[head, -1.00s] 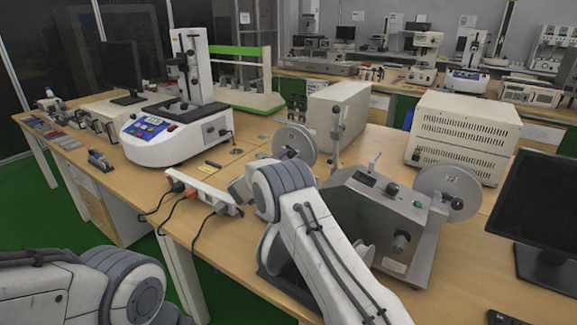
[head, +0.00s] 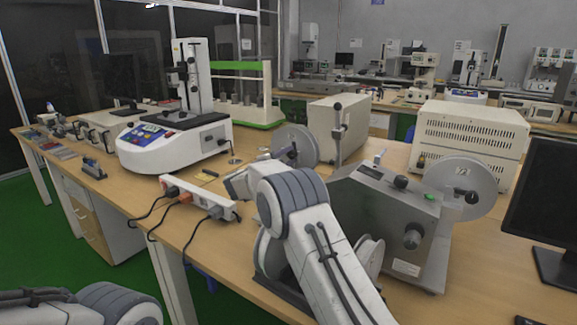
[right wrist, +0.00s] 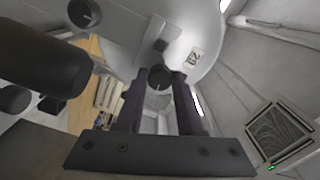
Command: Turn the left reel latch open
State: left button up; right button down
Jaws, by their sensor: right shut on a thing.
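The grey machine (head: 385,215) stands on the bench with a round left reel (head: 303,138) at its back left and a right reel (head: 465,183). My right arm reaches across in front of the machine's left side, and its gripper is hidden behind the arm in the head view. In the right wrist view, my right gripper (right wrist: 158,90) is shut on a small dark latch (right wrist: 160,76) in front of a pale reel disc (right wrist: 203,30). Its two dark fingers stand on either side of the latch. My left arm shows at the lower left corner, its gripper out of view.
A white power strip (head: 198,198) with cables lies left of my right arm. A white tester (head: 175,140) stands farther left. A beige box (head: 468,140) and a monitor (head: 555,210) are at the right. A thin post (head: 337,135) rises beside the left reel.

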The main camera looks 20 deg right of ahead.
jog(key=shift+f+m+b, duration=0.1)
jog(key=shift+m+b, duration=0.6)
jog(key=shift+m, duration=0.2)
jog(key=c, duration=0.5)
grip_release()
jog(key=shift+a, duration=0.1)
jog(key=v, duration=1)
jog(key=shift+s+a, duration=0.15)
jog(key=shift+s, duration=0.05)
